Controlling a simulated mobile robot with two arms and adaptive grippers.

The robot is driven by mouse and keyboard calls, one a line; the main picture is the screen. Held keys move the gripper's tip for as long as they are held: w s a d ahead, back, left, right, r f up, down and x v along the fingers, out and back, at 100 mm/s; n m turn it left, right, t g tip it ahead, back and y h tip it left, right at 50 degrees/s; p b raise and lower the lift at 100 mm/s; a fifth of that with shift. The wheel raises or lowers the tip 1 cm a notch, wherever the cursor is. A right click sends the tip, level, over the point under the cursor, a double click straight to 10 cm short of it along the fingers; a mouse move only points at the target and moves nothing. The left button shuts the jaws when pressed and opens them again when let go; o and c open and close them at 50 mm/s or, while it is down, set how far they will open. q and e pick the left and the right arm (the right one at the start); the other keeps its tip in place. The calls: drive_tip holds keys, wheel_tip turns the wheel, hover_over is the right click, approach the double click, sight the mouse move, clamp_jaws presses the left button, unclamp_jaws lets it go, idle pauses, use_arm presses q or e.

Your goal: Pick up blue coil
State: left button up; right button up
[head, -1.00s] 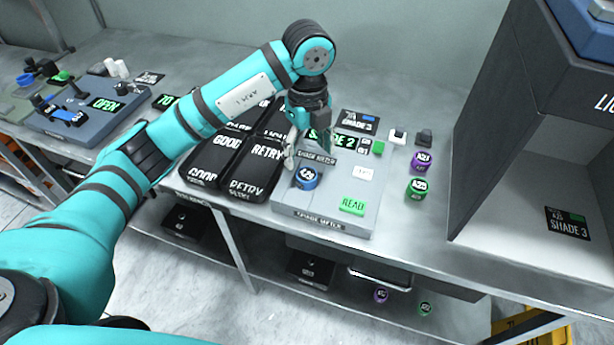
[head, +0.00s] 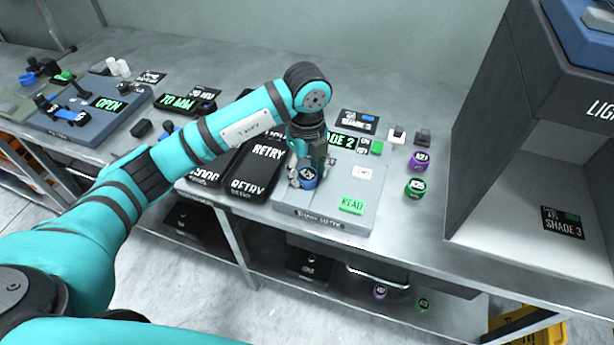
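The blue coil (head: 308,179) sits on the left part of the grey shade meter (head: 325,218), in front of its display. My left gripper (head: 307,174) is low over the meter, pointing down, with its fingers at the coil, one on its left side and one behind to the right. I cannot tell whether the fingers touch the coil or have closed on it. My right gripper is not in view.
Black trays (head: 258,167) marked RETRY and GOOD stand left of the meter. A purple coil (head: 419,161) and a green coil (head: 415,188) stand to its right. A dark light booth (head: 490,130) stands at the far right. Bench between coils and booth is clear.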

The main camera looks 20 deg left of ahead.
use_arm(q)
drive_tip(key=c, duration=0.7)
drive_tip(key=shift+r, duration=0.1)
drive_tip(key=shift+c, duration=0.2)
